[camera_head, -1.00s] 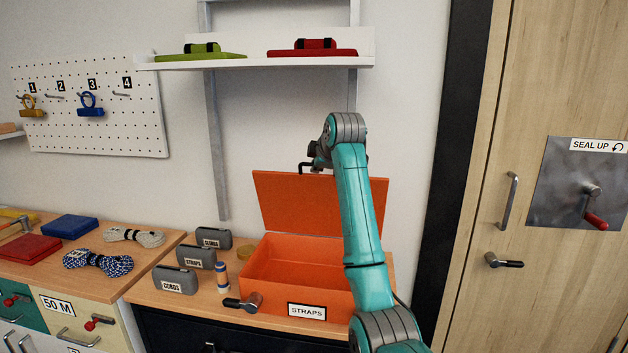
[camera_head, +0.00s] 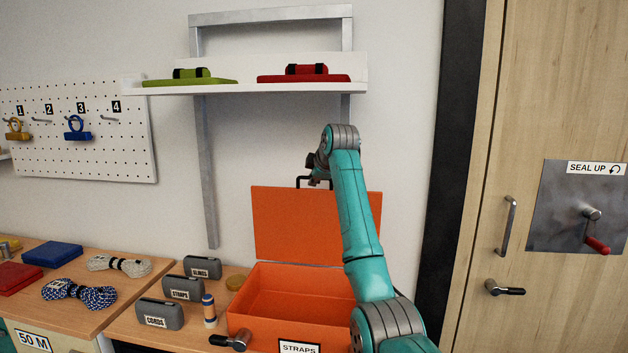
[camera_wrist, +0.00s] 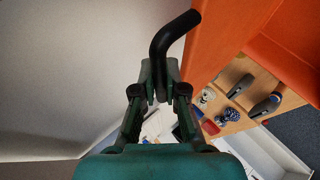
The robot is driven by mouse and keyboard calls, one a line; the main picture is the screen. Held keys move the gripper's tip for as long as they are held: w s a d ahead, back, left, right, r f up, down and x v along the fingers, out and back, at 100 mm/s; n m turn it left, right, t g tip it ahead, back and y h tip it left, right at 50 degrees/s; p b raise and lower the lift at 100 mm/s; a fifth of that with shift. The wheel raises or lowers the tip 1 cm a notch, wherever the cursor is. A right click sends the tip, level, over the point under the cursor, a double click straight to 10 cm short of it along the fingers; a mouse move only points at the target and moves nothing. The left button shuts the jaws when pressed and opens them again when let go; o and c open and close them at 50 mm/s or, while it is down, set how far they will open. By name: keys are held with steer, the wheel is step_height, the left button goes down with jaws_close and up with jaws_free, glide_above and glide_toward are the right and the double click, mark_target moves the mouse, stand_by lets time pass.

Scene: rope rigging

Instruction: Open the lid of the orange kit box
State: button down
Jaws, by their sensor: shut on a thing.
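The orange kit box (camera_head: 275,325) stands on the wooden bench in the head view, labelled STRAPS, with its inside showing empty where visible. Its orange lid (camera_head: 290,225) stands raised, about upright, at the back of the box. My gripper (camera_head: 316,172) is at the lid's top edge, shut on the black lid handle (camera_head: 299,181). In the wrist view my gripper (camera_wrist: 160,92) has its fingers closed around one end of the bent black handle (camera_wrist: 170,38). The lid (camera_wrist: 215,40) fills the upper right there. My arm hides the box's right side.
A black-gripped latch lever (camera_head: 230,341) sits at the box's front left. Grey cases (camera_head: 160,313) and a small blue-and-tan cylinder (camera_head: 209,310) stand left of the box. A shelf (camera_head: 250,88) with green and red items hangs above the lid. The wall is behind.

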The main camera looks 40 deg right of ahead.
steer(key=shift+r, duration=0.1)
steer(key=c, duration=1.5)
jaws_free()
steer(key=v, duration=1.2)
steer(key=shift+s+a, duration=0.1)
